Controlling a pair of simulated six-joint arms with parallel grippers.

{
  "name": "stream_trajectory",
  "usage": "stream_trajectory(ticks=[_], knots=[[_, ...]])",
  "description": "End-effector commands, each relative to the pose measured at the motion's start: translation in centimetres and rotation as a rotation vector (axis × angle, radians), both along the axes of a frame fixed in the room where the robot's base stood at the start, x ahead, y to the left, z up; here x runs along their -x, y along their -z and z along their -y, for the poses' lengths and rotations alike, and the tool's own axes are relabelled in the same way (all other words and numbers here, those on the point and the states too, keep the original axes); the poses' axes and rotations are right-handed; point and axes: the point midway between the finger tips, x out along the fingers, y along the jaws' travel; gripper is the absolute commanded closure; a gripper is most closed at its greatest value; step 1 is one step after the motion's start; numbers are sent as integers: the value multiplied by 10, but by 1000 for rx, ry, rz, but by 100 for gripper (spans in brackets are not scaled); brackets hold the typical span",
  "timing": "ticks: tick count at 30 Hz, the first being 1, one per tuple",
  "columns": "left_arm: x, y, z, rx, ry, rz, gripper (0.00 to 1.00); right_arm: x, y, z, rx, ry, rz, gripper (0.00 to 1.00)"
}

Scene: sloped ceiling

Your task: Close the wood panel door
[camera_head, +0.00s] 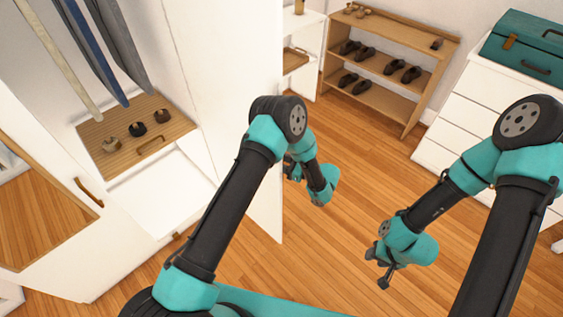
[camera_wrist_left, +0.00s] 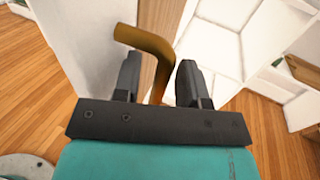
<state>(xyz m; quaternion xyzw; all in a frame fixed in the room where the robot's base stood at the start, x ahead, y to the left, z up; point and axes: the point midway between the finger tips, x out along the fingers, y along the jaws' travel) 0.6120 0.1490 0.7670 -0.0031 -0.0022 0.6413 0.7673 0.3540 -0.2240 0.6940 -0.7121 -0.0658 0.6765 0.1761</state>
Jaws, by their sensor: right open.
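An open wardrobe stands at the left in the head view. Its left door carries a wood panel (camera_head: 40,225) and a brown handle (camera_head: 90,192). A white door-like panel (camera_head: 250,90) stands out edge-on at the wardrobe's right. My left gripper (camera_head: 291,168) is just right of that panel, partly hidden by my arm. In the left wrist view, my left gripper (camera_wrist_left: 159,82) has its fingers apart on either side of a bent brown handle (camera_wrist_left: 148,42), with gaps visible. My right gripper (camera_head: 376,268) is open and empty above the floor.
A wooden shoe rack (camera_head: 392,60) stands at the back. A white drawer unit (camera_head: 470,100) with a teal box (camera_head: 525,48) on it is at the right. Wood floor (camera_head: 340,225) is clear between.

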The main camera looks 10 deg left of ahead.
Motion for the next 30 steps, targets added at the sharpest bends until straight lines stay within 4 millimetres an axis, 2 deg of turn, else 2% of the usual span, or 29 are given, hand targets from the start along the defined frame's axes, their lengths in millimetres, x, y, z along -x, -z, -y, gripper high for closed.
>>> stream_trajectory(ticks=[8,14,30], knots=[[0,0,2,0,1,0,62,0,0,0,0,0,0,57],[2,0,17,-1,2,1,62,0,0,0,0,0,0,57],[20,0,115,-1,4,2,62,0,0,0,0,0,0,57]])
